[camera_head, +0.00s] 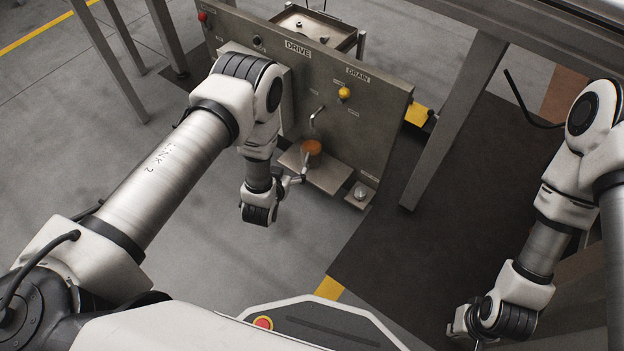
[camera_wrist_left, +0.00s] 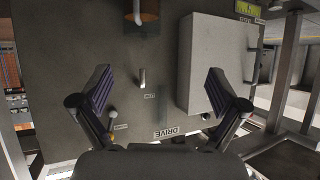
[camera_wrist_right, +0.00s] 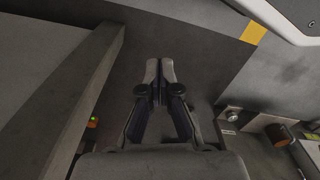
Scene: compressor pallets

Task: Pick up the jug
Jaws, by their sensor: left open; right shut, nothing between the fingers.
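The jug, an orange-brown cylinder (camera_head: 312,147), stands upright on a small metal shelf (camera_head: 330,180) below the spout on the grey panel. My left gripper (camera_head: 293,180) is open and empty, a little in front and left of the jug in the head view, with a fingertip overlapping the shelf's edge. In the left wrist view the open fingers (camera_wrist_left: 158,75) face the panel, and a brown piece, probably the jug (camera_wrist_left: 137,12), is cut by the top edge. My right gripper (camera_head: 463,325) is shut and empty, far right. The jug also shows in the right wrist view (camera_wrist_right: 278,134), beyond the shut fingers (camera_wrist_right: 159,68).
A small metal cap (camera_head: 360,191) sits right of the shelf. Metal posts (camera_head: 455,115) stand to the right. Floor in front is clear.

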